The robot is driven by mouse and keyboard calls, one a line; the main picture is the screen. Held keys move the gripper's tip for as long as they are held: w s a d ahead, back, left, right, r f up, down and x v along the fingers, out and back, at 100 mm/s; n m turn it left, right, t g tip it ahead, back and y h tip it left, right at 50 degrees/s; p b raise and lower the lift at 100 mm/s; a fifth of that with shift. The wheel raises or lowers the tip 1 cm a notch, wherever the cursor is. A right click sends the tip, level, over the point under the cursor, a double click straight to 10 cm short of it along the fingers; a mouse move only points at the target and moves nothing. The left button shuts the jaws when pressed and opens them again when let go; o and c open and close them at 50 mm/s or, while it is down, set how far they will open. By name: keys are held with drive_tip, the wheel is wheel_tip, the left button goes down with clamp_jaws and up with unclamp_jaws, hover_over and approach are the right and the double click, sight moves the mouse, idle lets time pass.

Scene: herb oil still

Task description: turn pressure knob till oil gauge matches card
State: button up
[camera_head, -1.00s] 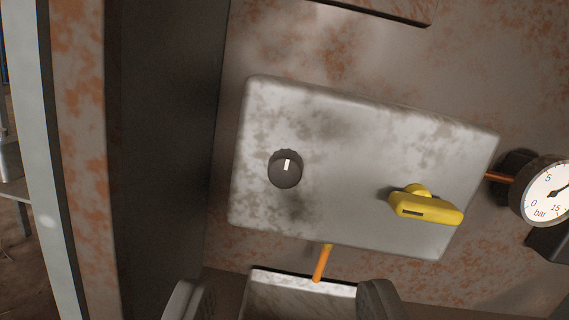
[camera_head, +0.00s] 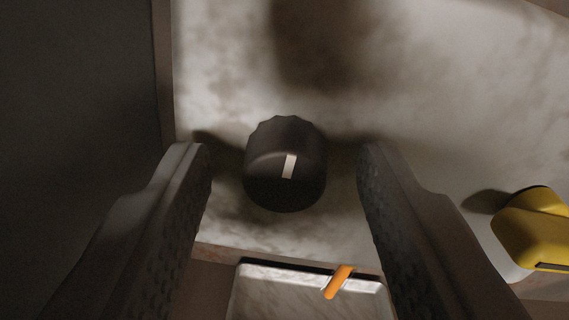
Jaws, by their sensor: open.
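The pressure knob (camera_head: 285,165) is a black fluted dial with a white pointer mark, on a stained pale metal panel (camera_head: 430,110). The mark points nearly straight up, tilted slightly right. My gripper (camera_head: 285,165) is open, with one dark ribbed finger on each side of the knob. Gaps show between both fingers and the knob, so neither seems to touch it. The oil gauge and the card are not in view now.
A yellow lever handle (camera_head: 535,230) sticks out of the panel at the right, beyond my right finger. A dark wall (camera_head: 75,110) stands close at the left.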

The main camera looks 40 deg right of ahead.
drive_tip(key=shift+c, duration=0.5)
drive_tip(key=c, duration=0.9)
drive_tip(key=shift+m, duration=0.3)
drive_tip(key=m, duration=0.3)
drive_tip(key=shift+m, duration=0.4)
drive_tip(key=m, duration=0.3)
drive_tip(key=shift+f+m, duration=0.1)
drive_tip(key=shift+m, duration=0.3)
drive_tip(key=m, duration=0.4)
drive_tip(key=shift+h, duration=0.4)
drive_tip(key=shift+f+m, duration=0.1)
drive_tip(key=shift+m, duration=1.8)
